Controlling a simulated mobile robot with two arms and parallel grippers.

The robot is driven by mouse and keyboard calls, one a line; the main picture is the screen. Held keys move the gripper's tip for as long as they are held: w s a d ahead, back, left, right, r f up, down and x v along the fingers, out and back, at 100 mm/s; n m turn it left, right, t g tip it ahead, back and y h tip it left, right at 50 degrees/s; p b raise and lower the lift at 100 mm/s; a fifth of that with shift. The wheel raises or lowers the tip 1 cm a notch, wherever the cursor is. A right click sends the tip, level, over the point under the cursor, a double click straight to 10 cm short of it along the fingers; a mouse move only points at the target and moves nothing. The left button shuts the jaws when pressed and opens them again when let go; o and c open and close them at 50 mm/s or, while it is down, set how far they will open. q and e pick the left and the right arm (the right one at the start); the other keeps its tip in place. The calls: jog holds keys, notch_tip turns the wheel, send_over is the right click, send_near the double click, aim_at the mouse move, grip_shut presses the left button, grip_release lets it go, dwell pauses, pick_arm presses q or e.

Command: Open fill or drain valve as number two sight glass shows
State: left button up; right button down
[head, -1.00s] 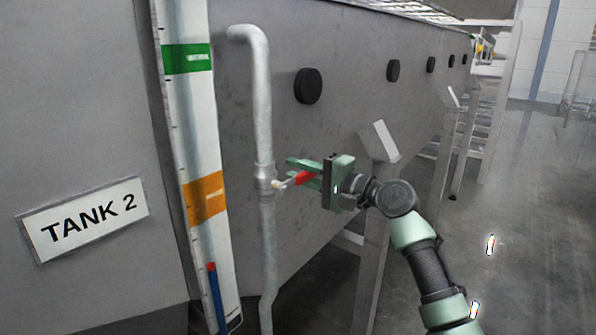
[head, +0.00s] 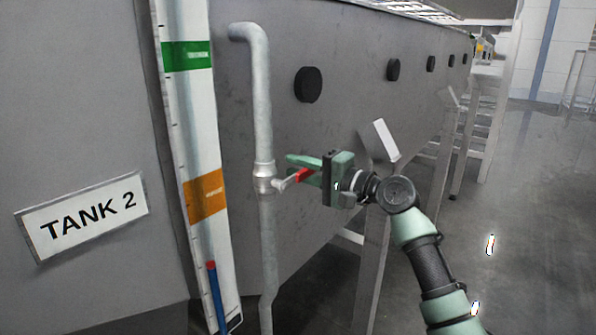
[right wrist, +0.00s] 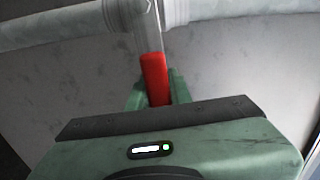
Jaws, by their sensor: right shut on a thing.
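The sight glass board (head: 184,122) beside the TANK 2 sign (head: 82,216) has a green band (head: 187,56) high up and an orange band (head: 205,194) lower down. A blue column (head: 217,300) with a red top (head: 211,265) ends below the orange band. A valve (head: 264,178) sits on the grey vertical pipe, with a lever that has a red grip (head: 302,176). My right gripper (head: 304,170) is shut on this red grip, which also shows between the fingers in the right wrist view (right wrist: 155,78). My left gripper is out of view.
The grey pipe (head: 261,95) runs down close beside the board. The tank wall (head: 340,40) with black round knobs (head: 308,85) lies behind my gripper. A tank leg (head: 371,250) stands behind my right arm. Open floor (head: 520,220) lies to the right.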

jog(key=r+n, duration=0.1)
jog(key=r+n+b, duration=0.1)
jog(key=n, duration=0.1)
jog(key=n+b, duration=0.1)
jog(key=shift+s+a+r, duration=0.2)
jog(key=shift+s+r, duration=0.1)
jog(key=shift+r, duration=0.1)
jog(key=c, duration=1.3)
grip_release()
jog(key=shift+r, duration=0.1)
jog(key=shift+d, duration=0.1)
jog(key=b+v, duration=0.3)
jog(key=v, duration=0.4)
jog(key=shift+s+d, duration=0.2)
jog(key=shift+s, duration=0.05)
